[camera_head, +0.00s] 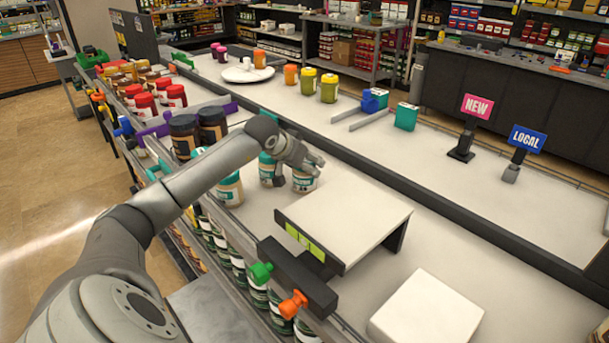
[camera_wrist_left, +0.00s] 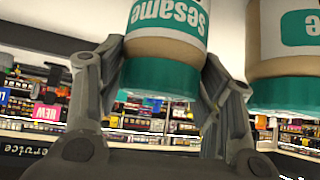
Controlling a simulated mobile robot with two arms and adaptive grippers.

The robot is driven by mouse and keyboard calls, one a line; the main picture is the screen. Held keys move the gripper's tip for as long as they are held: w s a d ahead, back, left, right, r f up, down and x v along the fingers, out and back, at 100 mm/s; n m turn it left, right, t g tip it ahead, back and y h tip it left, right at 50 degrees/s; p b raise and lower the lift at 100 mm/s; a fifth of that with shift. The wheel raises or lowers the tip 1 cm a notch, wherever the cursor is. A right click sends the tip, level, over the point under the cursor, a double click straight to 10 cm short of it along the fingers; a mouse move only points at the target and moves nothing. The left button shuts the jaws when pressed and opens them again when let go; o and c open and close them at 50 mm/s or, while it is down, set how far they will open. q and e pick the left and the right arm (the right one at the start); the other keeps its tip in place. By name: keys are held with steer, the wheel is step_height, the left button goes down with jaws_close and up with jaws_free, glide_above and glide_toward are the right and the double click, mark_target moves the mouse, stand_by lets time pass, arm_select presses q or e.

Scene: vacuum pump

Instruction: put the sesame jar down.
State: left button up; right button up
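The sesame jar (camera_head: 304,182) has a teal lid and a pale label. It is upright at the counter, by the left edge of the raised white platform; I cannot tell whether its base touches the surface. My left gripper (camera_head: 300,162) comes over it from above. In the left wrist view, which is upside down, the fingers (camera_wrist_left: 163,78) sit on both sides of the teal lid, close against the sesame jar (camera_wrist_left: 170,20). A second teal-lidded jar (camera_head: 267,170) stands just left of it, also close by in the wrist view (camera_wrist_left: 283,60). My right gripper is not in view.
Another teal-lidded jar (camera_head: 230,188) and dark-lidded jars (camera_head: 184,135) stand further left. The white platform (camera_head: 350,215) is bare on top. A white box (camera_head: 426,310) is at the front right. The counter (camera_head: 430,190) behind the platform has free room.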

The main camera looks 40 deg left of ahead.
arm_select(q)
steer(key=c, duration=0.7)
steer(key=shift+r, duration=0.2)
steer(key=shift+r+b, duration=0.45)
steer(key=shift+r, duration=0.1)
steer(key=s+f+b+v, duration=0.1)
steer(key=b+v, duration=1)
steer(key=v, duration=0.7)
steer(key=shift+s, duration=0.2)
steer(key=shift+d+f, duration=0.1)
steer(key=shift+f, duration=0.05)
